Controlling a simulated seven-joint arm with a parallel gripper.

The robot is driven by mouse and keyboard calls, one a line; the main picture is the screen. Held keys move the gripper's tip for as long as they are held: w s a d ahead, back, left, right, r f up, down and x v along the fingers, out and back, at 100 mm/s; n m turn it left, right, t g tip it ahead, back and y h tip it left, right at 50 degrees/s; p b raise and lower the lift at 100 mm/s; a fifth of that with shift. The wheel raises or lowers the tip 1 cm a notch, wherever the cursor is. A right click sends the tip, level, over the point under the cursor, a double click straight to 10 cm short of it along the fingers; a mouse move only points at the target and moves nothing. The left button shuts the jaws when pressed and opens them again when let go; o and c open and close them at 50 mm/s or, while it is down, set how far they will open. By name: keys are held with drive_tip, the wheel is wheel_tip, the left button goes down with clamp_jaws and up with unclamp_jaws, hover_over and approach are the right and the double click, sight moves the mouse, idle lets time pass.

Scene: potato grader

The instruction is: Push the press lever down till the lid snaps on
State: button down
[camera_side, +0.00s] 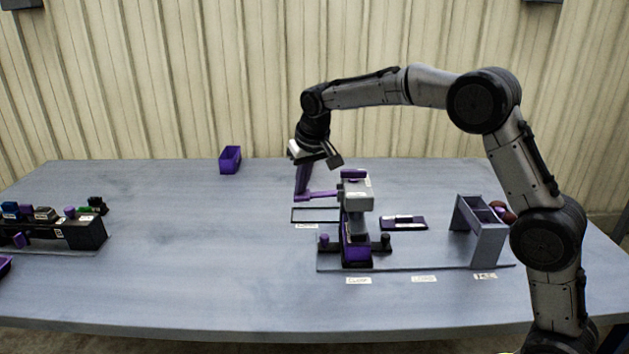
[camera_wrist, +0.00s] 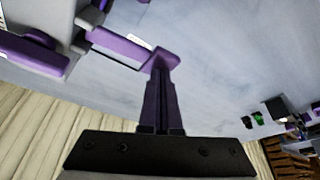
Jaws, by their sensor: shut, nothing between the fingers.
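The grey and purple press (camera_side: 357,197) stands right of centre on the table. Its purple press lever (camera_side: 322,195) sticks out to the left, about level; it also shows in the wrist view (camera_wrist: 118,46). My gripper (camera_side: 300,193) is shut and empty, pointing down, with its fingertips at the lever's outer end. In the wrist view, the fingertips (camera_wrist: 161,72) overlap the lever's end; I cannot tell whether they touch it. A purple box (camera_side: 356,250) sits low in the press under the head. The lid cannot be made out there.
A grey stand (camera_side: 487,240) with reddish potatoes behind it is right of the press. A purple-and-dark tray (camera_side: 403,223) lies between them. A purple bin (camera_side: 230,160) stands at the back, and a black rack (camera_side: 60,235) at far left. The table's left middle is clear.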

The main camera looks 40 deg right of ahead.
drive_tip(key=shift+s+f, duration=0.1)
drive_tip(key=shift+f, duration=0.2)
wheel_tip(320, 180, up, 10)
drive_tip(key=shift+r, duration=0.25)
idle(0.9)
drive_tip(key=shift+r, duration=0.1)
wheel_tip(320, 180, up, 4)
hover_over(307, 196)
drive_tip(key=s+r+t, duration=0.1)
drive_tip(key=s+r, duration=0.2)
drive_tip(key=s, duration=0.6)
drive_tip(key=s+r+t, duration=0.1)
drive_tip(key=s+r, duration=0.2)
drive_tip(key=s, duration=0.5)
drive_tip(key=s+a+f+n+y, duration=0.1)
drive_tip(key=s+a+f+n, duration=0.1)
drive_tip(key=s+f, duration=1.5)
drive_tip(key=s+n, duration=0.1)
drive_tip(key=s, duration=0.2)
drive_tip(key=shift+s+f, duration=0.2)
drive_tip(key=shift+f, duration=0.15)
